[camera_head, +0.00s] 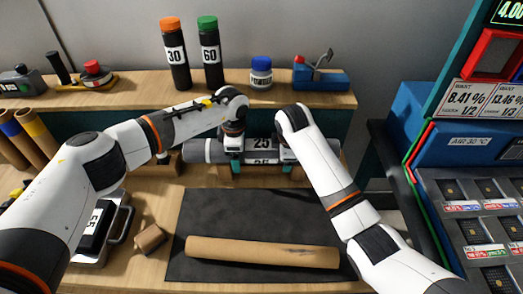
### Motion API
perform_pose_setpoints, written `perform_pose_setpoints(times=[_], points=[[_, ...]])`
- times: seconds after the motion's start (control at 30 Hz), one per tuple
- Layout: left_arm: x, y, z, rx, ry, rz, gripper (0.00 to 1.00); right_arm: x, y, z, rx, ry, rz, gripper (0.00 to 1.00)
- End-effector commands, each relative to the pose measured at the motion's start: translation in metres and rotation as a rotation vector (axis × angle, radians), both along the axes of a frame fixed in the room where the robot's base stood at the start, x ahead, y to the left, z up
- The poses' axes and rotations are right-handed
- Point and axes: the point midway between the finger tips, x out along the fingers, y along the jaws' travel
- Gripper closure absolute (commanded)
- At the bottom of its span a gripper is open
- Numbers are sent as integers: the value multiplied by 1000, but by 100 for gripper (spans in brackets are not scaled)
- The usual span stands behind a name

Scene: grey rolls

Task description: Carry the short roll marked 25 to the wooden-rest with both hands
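The grey roll marked 25 (260,154) lies level, left to right, in front of the back shelf, with dark bands and white 25 labels at its middle. My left gripper (233,152) is over the roll, left of the labels. My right gripper (288,155) is over it, right of the labels. Both reach down onto the roll, but their fingertips are mostly hidden, so their grip is unclear.
A long brown roll (262,252) lies on a dark mat (205,213) in front. The back shelf (135,88) holds bottles marked 30 (175,56) and 60 (209,54), a blue-capped jar (261,72) and a blue tool (320,75). A machine panel (475,165) stands right.

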Motion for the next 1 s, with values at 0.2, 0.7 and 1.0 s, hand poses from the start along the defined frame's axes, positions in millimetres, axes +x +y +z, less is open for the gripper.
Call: perform_pose_setpoints(times=[0.2, 0.7, 1.0], points=[[0, 0, 0, 0, 0, 0, 31, 0, 0, 0, 0, 0, 0, 31], [1, 0, 2, -1, -2, 0, 81, 0, 1, 2, 1, -2, 0, 81], [1, 0, 16, -1, -3, 1, 81, 0, 1, 15, 1, -1, 0, 81]])
